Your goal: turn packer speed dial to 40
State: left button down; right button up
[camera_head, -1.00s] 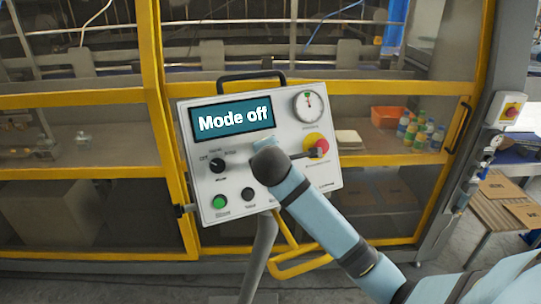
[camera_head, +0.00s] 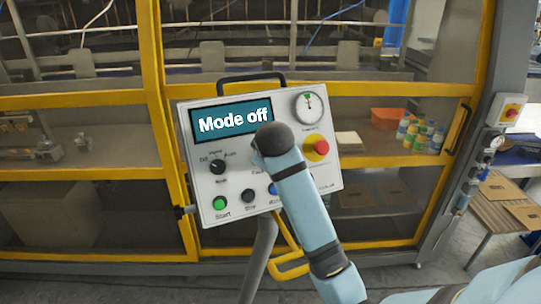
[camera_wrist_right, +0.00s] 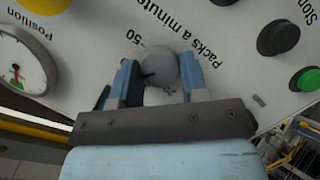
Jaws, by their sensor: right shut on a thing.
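The control panel (camera_head: 235,150) faces me, and its screen (camera_head: 232,120) reads "Mode off". The speed dial (camera_wrist_right: 158,66) is a grey round knob under the words "Packs a minute" in the right wrist view. A 50 and a 20 show beside it; the other marks are covered or unclear. A short dark line shows on the knob, but I cannot tell its exact setting. My right gripper (camera_wrist_right: 158,76) has one blue finger on each side of the knob and is shut on it. In the head view my right arm hides the dial. My left gripper is not in view.
The mode knob (camera_head: 217,167), green start button (camera_head: 220,203), dark stop button (camera_head: 249,195) and blue button (camera_head: 273,188) are on the panel. The red emergency stop (camera_head: 320,148) and gauge (camera_head: 308,107) are close to my arm. Yellow-framed doors stand behind.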

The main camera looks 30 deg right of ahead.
jog(key=shift+m+y, duration=0.6)
jog(key=shift+m, duration=0.6)
jog(key=o, duration=0.9)
jog(key=shift+s+a+r, duration=0.1)
jog(key=shift+s+r, duration=0.15)
jog(key=shift+r, duration=0.15)
jog(key=shift+v, duration=6.4)
